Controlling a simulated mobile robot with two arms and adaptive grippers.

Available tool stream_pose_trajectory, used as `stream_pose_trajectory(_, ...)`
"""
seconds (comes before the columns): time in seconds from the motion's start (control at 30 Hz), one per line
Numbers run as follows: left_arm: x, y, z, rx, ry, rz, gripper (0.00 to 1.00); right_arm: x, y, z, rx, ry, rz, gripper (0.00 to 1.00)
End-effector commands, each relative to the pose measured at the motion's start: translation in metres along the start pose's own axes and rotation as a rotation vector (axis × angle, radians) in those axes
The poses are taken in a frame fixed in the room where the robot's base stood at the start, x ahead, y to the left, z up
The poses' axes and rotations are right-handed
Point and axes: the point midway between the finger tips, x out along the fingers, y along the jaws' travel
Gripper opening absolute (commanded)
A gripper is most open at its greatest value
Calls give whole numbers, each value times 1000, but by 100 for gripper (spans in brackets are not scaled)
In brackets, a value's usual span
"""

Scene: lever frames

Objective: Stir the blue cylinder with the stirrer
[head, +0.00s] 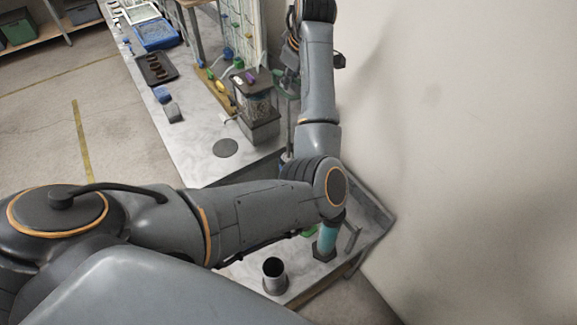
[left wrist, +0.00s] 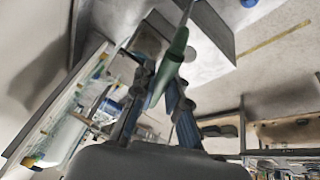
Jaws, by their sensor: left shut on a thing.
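A blue-teal cylinder (head: 326,241) stands on a dark base at the lower right of the table in the head view, its top partly hidden by my left arm's elbow. My left gripper (head: 288,82) is small and partly hidden beside the forearm, far behind the cylinder. In the left wrist view, my left gripper (left wrist: 168,78) is shut on the stirrer (left wrist: 176,50), which has a green handle and a thin grey end reaching to the top edge. The stirrer appears apart from the cylinder. I cannot make out the cylinder in the wrist view. My right gripper is not in view.
A grey metal cup (head: 274,276) stands left of the cylinder. A glass-sided box on a grey base (head: 258,128), a dark disc (head: 225,148), a black tray (head: 156,68) and a blue tray (head: 156,34) are on the long table. A bare wall (head: 470,130) closes the right side.

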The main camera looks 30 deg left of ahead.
Motion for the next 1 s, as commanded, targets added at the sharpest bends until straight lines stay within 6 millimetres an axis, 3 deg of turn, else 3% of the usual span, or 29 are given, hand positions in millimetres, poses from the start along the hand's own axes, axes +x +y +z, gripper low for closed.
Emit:
stream_pose_trajectory(0.57,-1,0,0,0,1,1,0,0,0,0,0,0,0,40)
stream_pose_trajectory(1.0,-19,4,-8,-1,0,1,0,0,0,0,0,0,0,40)
